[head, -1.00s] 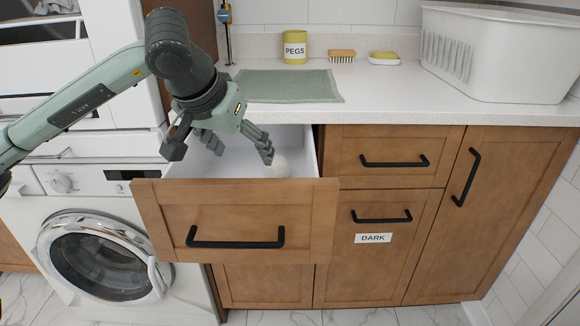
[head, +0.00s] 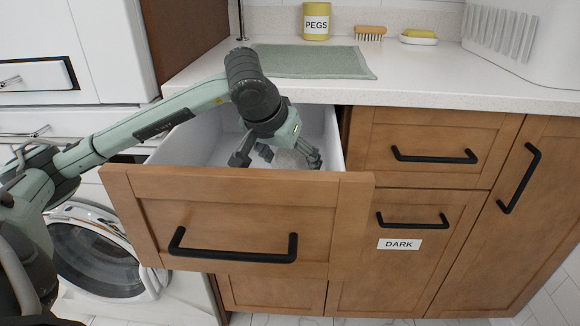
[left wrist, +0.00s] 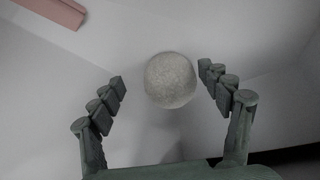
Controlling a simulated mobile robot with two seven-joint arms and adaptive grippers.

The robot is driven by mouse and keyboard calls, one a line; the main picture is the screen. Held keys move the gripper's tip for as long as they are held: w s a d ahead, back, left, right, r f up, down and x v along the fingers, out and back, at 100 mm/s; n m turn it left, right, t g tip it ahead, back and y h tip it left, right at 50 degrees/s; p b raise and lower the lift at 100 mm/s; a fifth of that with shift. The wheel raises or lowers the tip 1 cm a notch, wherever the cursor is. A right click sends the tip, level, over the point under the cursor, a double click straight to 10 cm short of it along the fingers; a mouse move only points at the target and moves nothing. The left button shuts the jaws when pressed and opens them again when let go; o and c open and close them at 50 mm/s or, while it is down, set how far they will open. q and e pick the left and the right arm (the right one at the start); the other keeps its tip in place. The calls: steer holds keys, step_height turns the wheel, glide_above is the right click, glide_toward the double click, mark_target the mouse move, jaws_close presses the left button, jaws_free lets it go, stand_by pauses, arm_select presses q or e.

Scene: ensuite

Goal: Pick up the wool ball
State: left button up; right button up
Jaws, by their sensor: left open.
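The wool ball is pale grey and round, and lies in the open drawer. In the left wrist view the wool ball (left wrist: 171,80) sits between the fingertips, with a gap on both sides. In the head view the wool ball (head: 291,159) is partly hidden by my gripper and the drawer front. My left gripper (head: 281,159) is open and reaches down into the drawer (head: 220,215) over the ball. Its two fingers also show in the left wrist view (left wrist: 163,90), apart from the ball. My right gripper is not in view.
A pink block-like thing (left wrist: 52,12) shows at the top left of the left wrist view. The drawer's white walls surround my gripper. The counter (head: 420,75) above holds a green mat (head: 310,61), a pegs tin (head: 316,22), a brush (head: 370,33) and a white basket (head: 530,40).

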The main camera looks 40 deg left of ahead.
arm_select(q)
steer(key=c, duration=1.1)
steer(key=shift+r, duration=0.1)
